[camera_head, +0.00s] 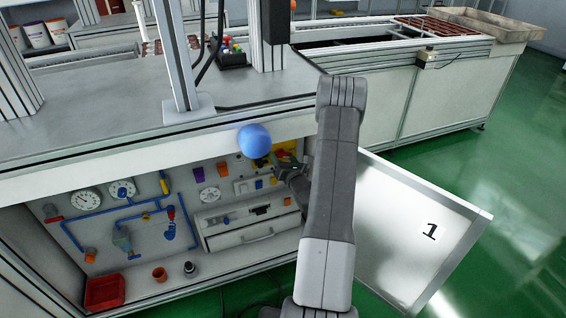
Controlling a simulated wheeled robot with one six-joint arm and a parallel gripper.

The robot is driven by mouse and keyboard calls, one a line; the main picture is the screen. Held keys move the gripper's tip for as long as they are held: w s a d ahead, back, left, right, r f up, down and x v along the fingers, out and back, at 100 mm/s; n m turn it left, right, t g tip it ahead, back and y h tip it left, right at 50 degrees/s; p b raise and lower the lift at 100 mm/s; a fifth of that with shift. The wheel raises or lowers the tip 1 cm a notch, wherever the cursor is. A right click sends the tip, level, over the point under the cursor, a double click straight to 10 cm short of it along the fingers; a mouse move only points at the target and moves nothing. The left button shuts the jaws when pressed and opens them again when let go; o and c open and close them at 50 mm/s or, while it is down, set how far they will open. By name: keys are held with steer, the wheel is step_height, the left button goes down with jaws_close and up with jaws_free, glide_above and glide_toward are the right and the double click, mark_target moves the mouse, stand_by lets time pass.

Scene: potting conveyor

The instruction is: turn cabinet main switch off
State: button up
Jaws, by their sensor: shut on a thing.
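The open cabinet (150,225) below the worktop shows a grey back panel with gauges, blue pipes and small switches. The main switch shows as a yellow plate (289,150) with a bit of red, at the upper right of the panel. My gripper (279,163) is at this plate, shut on the switch's handle as far as I can tell. The fingers and my arm cover most of the switch, so the handle's angle is hidden.
The cabinet door (410,235), marked 1, stands open at the right beside my arm. A blue ball (254,140) shows at the worktop edge, just left of my gripper. A red bin (105,292) and an orange cup (160,274) stand on the cabinet floor. Green floor is clear at right.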

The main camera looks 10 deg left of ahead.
steer(key=shift+f+n+b, duration=0.1)
steer(key=shift+n+b, duration=1.9)
steer(key=o, duration=0.7)
steer(key=p+v, duration=0.2)
steer(key=v, duration=1.1)
steer(key=shift+s+d, duration=0.25)
steer(key=shift+s, duration=0.1)
steer(key=shift+w, duration=0.1)
